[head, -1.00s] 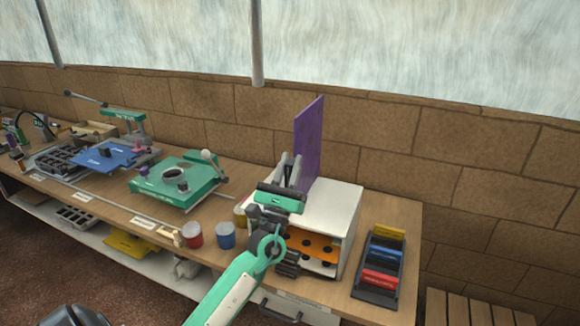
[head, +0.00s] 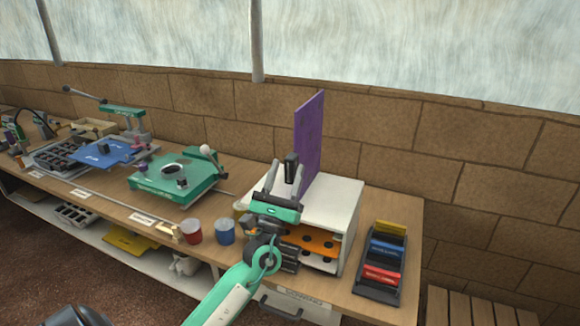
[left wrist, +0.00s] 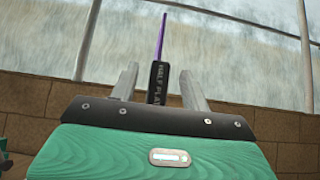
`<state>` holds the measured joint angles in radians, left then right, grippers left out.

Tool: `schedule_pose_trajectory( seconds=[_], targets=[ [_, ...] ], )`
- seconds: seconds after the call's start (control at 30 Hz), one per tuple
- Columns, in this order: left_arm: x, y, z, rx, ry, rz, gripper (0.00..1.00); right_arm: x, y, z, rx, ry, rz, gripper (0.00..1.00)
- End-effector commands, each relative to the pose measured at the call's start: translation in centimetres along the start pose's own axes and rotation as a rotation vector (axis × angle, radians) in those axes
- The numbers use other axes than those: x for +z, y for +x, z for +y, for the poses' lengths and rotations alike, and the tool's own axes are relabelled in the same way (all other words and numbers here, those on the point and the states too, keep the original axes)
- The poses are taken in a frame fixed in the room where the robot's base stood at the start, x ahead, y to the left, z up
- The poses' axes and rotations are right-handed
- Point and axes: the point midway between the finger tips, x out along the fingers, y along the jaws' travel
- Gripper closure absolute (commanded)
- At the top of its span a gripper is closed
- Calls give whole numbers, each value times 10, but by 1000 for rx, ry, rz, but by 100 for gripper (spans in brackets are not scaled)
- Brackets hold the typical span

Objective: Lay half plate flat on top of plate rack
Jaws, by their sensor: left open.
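The half plate (head: 309,137) is a thin purple sheet standing upright on edge, not flat, at the top of the white plate rack (head: 337,204). Its black handle (head: 291,167) faces my left gripper. In the left wrist view the handle (left wrist: 158,82) reads "HALF PLA" and the purple sheet (left wrist: 161,38) shows edge-on above it. My left gripper (head: 284,175) is open, with its two fingers spread on either side of the handle and a gap on both sides. The plate's lower edge is partly hidden behind the gripper. My right gripper is not in view.
Orange shelves (head: 313,240) show in the rack's open front. A red cup (head: 192,231) and a blue cup (head: 225,232) stand left of it. A dark tray (head: 380,264) with coloured blocks is at right. A green press (head: 175,180) stands further left; a stone wall is behind.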

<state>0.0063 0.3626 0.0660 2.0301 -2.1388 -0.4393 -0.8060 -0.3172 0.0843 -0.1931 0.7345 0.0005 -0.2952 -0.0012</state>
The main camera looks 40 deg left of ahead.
Motion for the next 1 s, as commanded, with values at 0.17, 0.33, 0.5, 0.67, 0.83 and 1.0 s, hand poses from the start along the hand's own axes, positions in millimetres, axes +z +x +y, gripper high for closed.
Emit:
schedule_pose_trajectory(
  seconds=[0.17,0.33,0.5,0.67,0.83,1.0],
  targets=[
    [-5,-49,0,-3,2,2,53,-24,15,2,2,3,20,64],
    [-3,-80,0,-2,1,0,53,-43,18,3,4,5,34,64],
    [-1,-98,0,-1,1,0,53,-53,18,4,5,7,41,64],
    [0,-104,0,0,1,-2,53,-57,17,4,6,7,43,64],
    [1,-104,0,1,-1,-2,53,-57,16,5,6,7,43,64],
    [0,-112,8,71,-127,17,53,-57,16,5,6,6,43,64]
  ],
)
